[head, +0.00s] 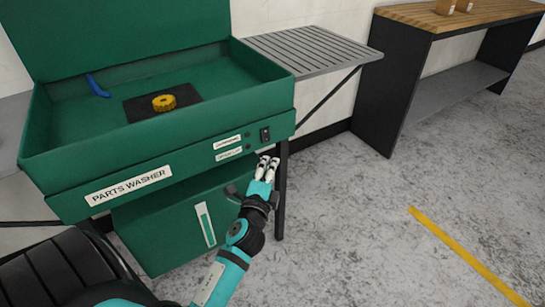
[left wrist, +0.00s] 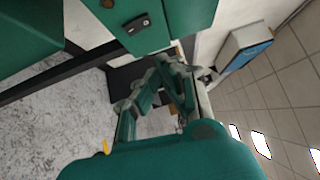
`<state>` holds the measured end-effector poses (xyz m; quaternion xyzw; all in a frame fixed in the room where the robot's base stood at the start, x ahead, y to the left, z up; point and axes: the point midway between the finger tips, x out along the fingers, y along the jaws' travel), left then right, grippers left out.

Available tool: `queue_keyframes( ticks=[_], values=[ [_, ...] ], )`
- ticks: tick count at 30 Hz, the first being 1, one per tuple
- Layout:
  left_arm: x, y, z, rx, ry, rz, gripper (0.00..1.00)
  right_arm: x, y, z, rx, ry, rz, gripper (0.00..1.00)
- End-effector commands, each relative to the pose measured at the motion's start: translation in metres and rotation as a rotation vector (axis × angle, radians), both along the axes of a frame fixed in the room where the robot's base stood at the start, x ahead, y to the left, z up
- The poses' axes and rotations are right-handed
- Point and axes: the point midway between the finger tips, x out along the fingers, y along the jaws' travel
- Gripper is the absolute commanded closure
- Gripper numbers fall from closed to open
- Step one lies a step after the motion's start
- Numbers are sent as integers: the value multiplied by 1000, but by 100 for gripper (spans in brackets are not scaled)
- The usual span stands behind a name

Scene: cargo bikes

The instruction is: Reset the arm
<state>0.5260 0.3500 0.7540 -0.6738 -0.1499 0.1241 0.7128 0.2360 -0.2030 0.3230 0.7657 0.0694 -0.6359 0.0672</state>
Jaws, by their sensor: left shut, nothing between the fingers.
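My left gripper (head: 267,168) shows in the head view just in front of the right end of the green parts washer (head: 75,167), a little below its switch (head: 265,134). Its fingers are shut and empty. It points up and away from me. In the left wrist view the gripper's fingers (left wrist: 172,70) come together near the middle, and the washer's switch panel (left wrist: 150,22) is at the top. I cannot tell whether the fingertips touch the washer. My right gripper is in neither view.
A yellow gear (head: 164,103) lies on a dark mat in the basin, with a blue item (head: 98,86) to its left. A slatted grey shelf (head: 315,49) extends right of the washer. A wooden-topped bench (head: 460,17) stands at the right. The grey floor with a yellow line (head: 460,250) is clear.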

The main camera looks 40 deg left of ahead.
Motion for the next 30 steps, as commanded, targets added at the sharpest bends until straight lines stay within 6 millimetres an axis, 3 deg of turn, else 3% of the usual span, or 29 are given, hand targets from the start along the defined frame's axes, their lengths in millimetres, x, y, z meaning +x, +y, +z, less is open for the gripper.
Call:
queue_keyframes(
  ticks=[19, 22, 26, 30],
  values=[
    [-5, -2, 1, 0, 0, 0, 100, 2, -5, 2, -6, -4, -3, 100],
    [-5, -3, -9, -31, 13, -3, 100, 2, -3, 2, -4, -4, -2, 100],
    [-9, -13, -62, -199, 90, -8, 100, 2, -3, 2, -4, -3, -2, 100],
    [-32, -35, -157, -503, 242, 25, 100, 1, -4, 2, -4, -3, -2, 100]
  ],
)
